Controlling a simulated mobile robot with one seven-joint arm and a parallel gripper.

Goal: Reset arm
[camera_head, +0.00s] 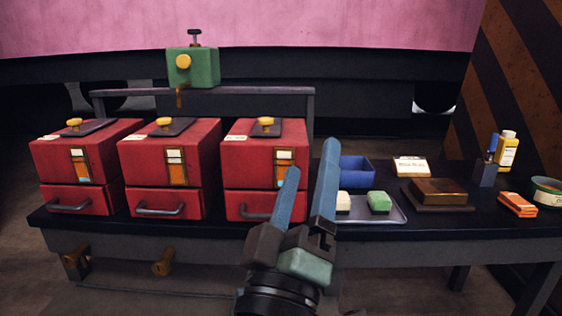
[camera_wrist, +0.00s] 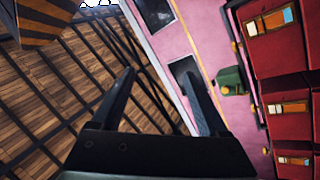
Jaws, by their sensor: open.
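My gripper (camera_head: 308,185) is raised in front of the workbench, its two blue fingers pointing up and standing apart. Nothing shows between the fingers. In the head view the fingers overlap the right edge of the rightmost red box and the left part of a tray. In the wrist view my gripper (camera_wrist: 165,100) shows two spread fingers with the wooden planks and pink wall beyond them.
Three red boxes (camera_head: 170,155) with drawers stand on the black bench (camera_head: 440,226). A green device (camera_head: 205,68) sits on a shelf behind. To the right are a blue bin (camera_head: 357,171), a tray (camera_head: 398,210) with blocks, a brown block (camera_head: 440,190) and a yellow bottle (camera_head: 507,152).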

